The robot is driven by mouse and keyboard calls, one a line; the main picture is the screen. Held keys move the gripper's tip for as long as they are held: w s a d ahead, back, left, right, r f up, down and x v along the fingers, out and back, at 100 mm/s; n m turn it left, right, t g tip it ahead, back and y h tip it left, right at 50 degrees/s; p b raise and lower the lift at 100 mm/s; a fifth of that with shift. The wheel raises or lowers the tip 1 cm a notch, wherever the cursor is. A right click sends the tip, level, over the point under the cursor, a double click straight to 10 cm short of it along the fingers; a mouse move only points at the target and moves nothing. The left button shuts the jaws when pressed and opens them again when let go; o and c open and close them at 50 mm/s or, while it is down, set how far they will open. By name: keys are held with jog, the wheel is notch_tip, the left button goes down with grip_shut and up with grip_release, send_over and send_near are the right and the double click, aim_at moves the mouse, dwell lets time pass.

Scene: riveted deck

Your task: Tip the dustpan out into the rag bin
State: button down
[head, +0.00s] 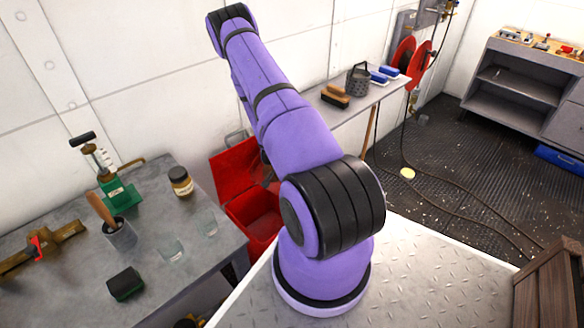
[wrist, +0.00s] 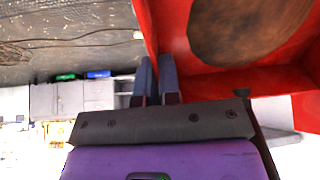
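The red rag bin (head: 259,213) stands on the floor between the two work tops with its lid (head: 237,166) raised. My purple arm passes in front of it and hides part of it. My gripper is hidden in the head view. In the wrist view my gripper (wrist: 156,75) has its two fingers side by side with a narrow gap, and nothing shows clearly held between them. Red walls, apparently the bin's (wrist: 178,35), lie close beside the fingers, with a rounded brown mass (wrist: 250,30) inside. I cannot make out the dustpan in either view.
A grey bench (head: 75,285) at left holds a jar (head: 180,181), a cup with a wooden-handled tool (head: 118,233), clear glasses and a dark green block (head: 126,284). A narrow shelf (head: 345,118) behind carries brushes and a dark basket (head: 358,80). A wooden crate (head: 550,290) is at lower right.

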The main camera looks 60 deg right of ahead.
jog(key=shift+w+a+f+h, duration=0.1)
jog(key=shift+a+f+h, duration=0.1)
jog(key=shift+a+h, duration=0.65)
jog(key=shift+a+f+h, duration=0.15)
jog(key=shift+a+h, duration=0.55)
jog(key=shift+h, duration=0.25)
dwell(1.4)
